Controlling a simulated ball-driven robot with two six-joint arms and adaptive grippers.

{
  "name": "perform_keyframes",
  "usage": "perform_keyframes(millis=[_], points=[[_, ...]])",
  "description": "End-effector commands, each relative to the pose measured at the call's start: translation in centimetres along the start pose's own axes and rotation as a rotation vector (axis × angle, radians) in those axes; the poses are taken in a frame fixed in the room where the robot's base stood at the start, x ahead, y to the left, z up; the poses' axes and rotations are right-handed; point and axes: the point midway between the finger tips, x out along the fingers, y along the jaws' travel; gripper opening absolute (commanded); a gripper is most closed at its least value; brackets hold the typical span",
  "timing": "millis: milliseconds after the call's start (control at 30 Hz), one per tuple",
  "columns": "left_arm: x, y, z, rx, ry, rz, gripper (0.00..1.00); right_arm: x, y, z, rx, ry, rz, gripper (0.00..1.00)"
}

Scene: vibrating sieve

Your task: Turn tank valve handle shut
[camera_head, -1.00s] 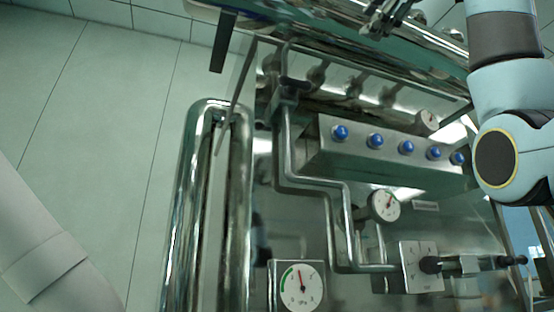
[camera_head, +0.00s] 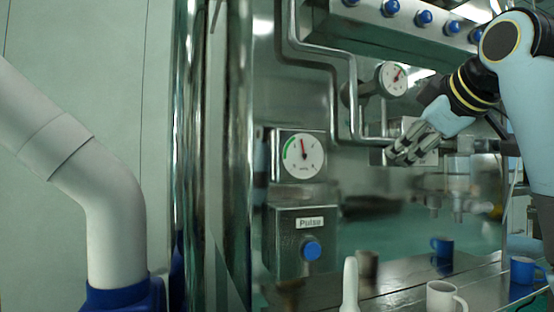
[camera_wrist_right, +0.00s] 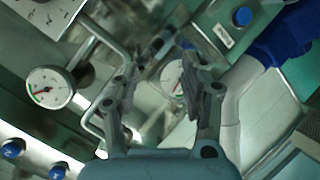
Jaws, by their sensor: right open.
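The tank valve's pale square plate (camera_head: 430,156) is on the steel panel in the head view, partly behind my right gripper. Its dark handle is not clearly visible behind the fingers. My right gripper (camera_head: 406,152) is in front of the plate, with its fingers angled down and left. The right wrist view shows the gripper (camera_wrist_right: 160,95) open, its two fingers apart. A blurred tangle of metal and dark parts lies beyond the fingertips there, and I cannot tell whether the handle is between them. My left gripper is in neither current view.
A small gauge (camera_head: 392,78) and bent steel pipes are close to the right gripper. A larger gauge (camera_head: 302,155) sits above the Pulse box (camera_head: 290,250). Mugs (camera_head: 441,298) stand on the surface below. A thick pale pipe (camera_head: 112,215) rises at left.

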Motion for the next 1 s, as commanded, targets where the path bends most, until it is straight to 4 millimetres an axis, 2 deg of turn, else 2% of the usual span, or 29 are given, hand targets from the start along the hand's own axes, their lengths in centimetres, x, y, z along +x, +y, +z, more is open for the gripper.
perform_keyframes(millis=[33,167,267,300,400,500,600,800,967,1000], points=[[0.0,0.0,-0.1,0.000,0.001,0.000,0.00,1.1,-3.3,3.4,0.059,-0.055,-0.039,0.45],[0.0,0.0,-0.2,0.000,0.003,0.000,0.00,1.9,-11.2,11.1,0.221,-0.194,-0.111,0.45],[0.0,0.0,-0.2,0.000,0.004,0.000,0.00,0.9,-17.4,16.8,0.340,-0.309,-0.154,0.45],[0.0,0.0,-0.3,0.000,0.004,0.000,0.00,0.2,-19.9,18.9,0.387,-0.358,-0.170,0.45],[0.0,0.0,-0.3,0.000,0.005,0.000,0.00,-2.5,-25.6,23.8,0.494,-0.478,-0.198,0.45],[0.0,0.0,-0.3,0.000,0.005,0.000,0.00,-5.4,-29.8,27.3,0.577,-0.578,-0.211,0.45],[0.0,0.0,-0.3,0.000,0.005,0.000,0.00,-8.2,-33.0,29.8,0.638,-0.661,-0.218,0.45],[0.0,0.0,-0.3,0.000,0.005,0.000,0.00,-13.3,-37.6,33.2,0.727,-0.793,-0.219,0.45],[0.0,0.0,-0.3,0.000,0.005,0.000,0.00,-17.4,-40.4,35.1,0.782,-0.889,-0.215,0.45],[0.4,0.0,-0.3,0.000,0.005,0.000,0.00,-16.0,-41.2,36.2,0.784,-0.890,-0.214,0.45]])
